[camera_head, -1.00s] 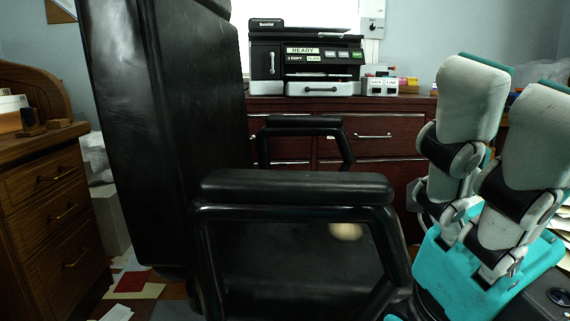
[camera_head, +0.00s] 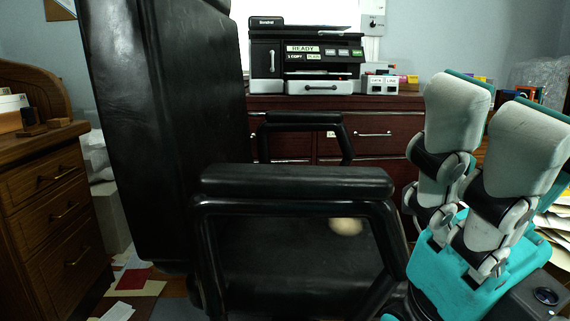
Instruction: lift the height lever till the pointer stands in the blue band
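My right gripper (camera_head: 497,102) is at the right edge of the view, with a teal body and grey-white fingers pointing up. Two fingers show, extended straight and apart, with nothing seen between them; any other finger is hidden. It is beside the black office chair (camera_head: 150,130), to the right of its near armrest (camera_head: 295,183) and apart from it. My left gripper is not in view. I cannot make out the height lever, the pointer or the blue band. The chair's underside is hidden.
A printer (camera_head: 306,60) with a READY label stands on a red-brown cabinet (camera_head: 390,121) behind the chair. A wooden desk (camera_head: 45,190) is at the left. Papers (camera_head: 135,285) lie on the floor. A small switch box (camera_head: 373,24) is on the wall.

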